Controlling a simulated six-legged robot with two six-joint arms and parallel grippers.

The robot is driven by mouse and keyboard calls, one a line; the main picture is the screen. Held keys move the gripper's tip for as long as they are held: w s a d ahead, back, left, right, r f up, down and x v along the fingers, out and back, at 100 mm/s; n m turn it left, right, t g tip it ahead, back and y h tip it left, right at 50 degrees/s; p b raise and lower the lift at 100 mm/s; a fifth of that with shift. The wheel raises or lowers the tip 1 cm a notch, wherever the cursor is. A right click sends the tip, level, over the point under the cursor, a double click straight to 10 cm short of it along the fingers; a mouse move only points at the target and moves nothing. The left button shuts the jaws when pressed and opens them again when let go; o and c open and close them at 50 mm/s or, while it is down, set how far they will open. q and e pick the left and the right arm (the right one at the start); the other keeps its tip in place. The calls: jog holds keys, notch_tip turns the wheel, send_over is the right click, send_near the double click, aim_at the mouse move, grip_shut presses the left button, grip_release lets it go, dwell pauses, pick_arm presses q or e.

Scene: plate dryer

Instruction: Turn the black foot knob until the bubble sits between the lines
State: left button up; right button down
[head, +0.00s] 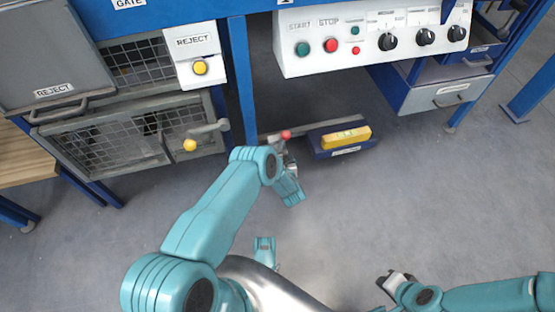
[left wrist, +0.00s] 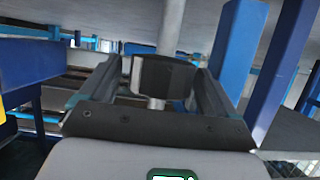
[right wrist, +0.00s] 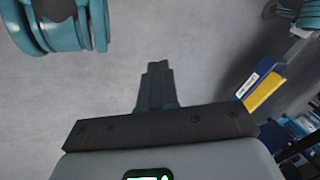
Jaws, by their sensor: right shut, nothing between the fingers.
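The black foot knob (left wrist: 165,77) shows in the left wrist view, on a pale metal stem. My left gripper (left wrist: 160,72) has one finger on each side of it; whether they touch it I cannot tell. In the head view my left arm bends down at the blue machine leg, and the knob is hidden. The yellow level (head: 346,137) lies on a blue block to the right of the arm; its bubble is too small to read. My right gripper (right wrist: 157,68) is shut and empty, low over the floor.
The control panel (head: 372,38) with knobs and buttons hangs above the level. The wire-mesh reject bin (head: 115,140) stands left of the blue leg (head: 241,80). A red ball (head: 286,134) is close to my left wrist. The grey floor (head: 440,200) in front is clear.

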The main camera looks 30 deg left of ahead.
pick_arm(q)
jog(key=shift+d, duration=0.1)
pick_arm(e)
jog(key=shift+r, duration=0.1)
pick_arm(q)
jog(key=shift+s+d+r+p, duration=0.25)
jog(key=shift+r+p, duration=0.05)
jog(key=shift+p, duration=0.05)
jog(key=p+v, duration=0.7)
jog(key=v, duration=0.8)
jog(key=shift+s, duration=0.15)
pick_arm(e)
jog(key=s+a+r+g, duration=0.1)
jog(key=s+r+g, duration=0.1)
jog(key=s+r, duration=0.3)
notch_tip(320, 180, up, 2)
jog(key=shift+r, duration=0.25)
pick_arm(q)
jog(key=shift+d, duration=0.1)
pick_arm(e)
jog(key=shift+a, duration=0.1)
